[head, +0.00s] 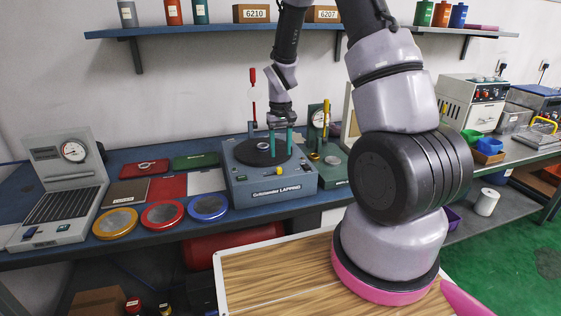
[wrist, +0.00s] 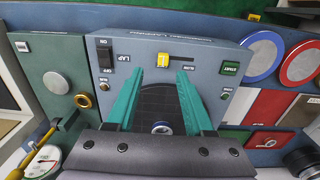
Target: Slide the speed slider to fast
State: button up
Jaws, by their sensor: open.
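The grey-blue lapping machine (head: 270,185) stands on the bench, with a dark round plate on top. In the wrist view its panel (wrist: 207,58) appears upside down. The yellow slider knob (wrist: 163,60) sits in a slot that runs to the right of it, with a label that looks like SLOW near the right end. A FAST label is not readable. The knob also shows near the machine's front edge in the head view (head: 279,170). My gripper (wrist: 160,78) is open and empty, pointing down above the plate. The head view also shows it (head: 281,152). The fingertips are apart from the knob.
Beside the slider are a black ON/OFF switch (wrist: 105,54) and a green START button (wrist: 230,68). A small ring (wrist: 162,127) lies on the plate between my fingers. A green fixture (head: 330,160) stands close at the right. Coloured discs (head: 208,207) lie to the left.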

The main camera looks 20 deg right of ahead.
jog(key=shift+r, duration=2.3)
jog(key=s+r+m+t, duration=0.1)
jog(key=s+r, duration=0.2)
jog(key=r, duration=0.3)
jog(key=s+r+t+y, duration=0.1)
jog(key=s+r, duration=0.2)
jog(key=r, duration=0.4)
jog(key=s+r+m+t, duration=0.1)
jog(key=s+r, duration=0.2)
jog(key=r, duration=0.3)
jog(key=s+r+m+t, duration=0.1)
jog(key=s+r+t, duration=0.1)
jog(key=s+r, duration=0.2)
jog(key=s+r+m+t+y, duration=0.1)
jog(key=s+r, duration=0.4)
jog(key=s, duration=0.5)
jog(key=shift+r+t, duration=0.15)
jog(key=shift+t, duration=0.45)
jog(key=shift+c, duration=0.3)
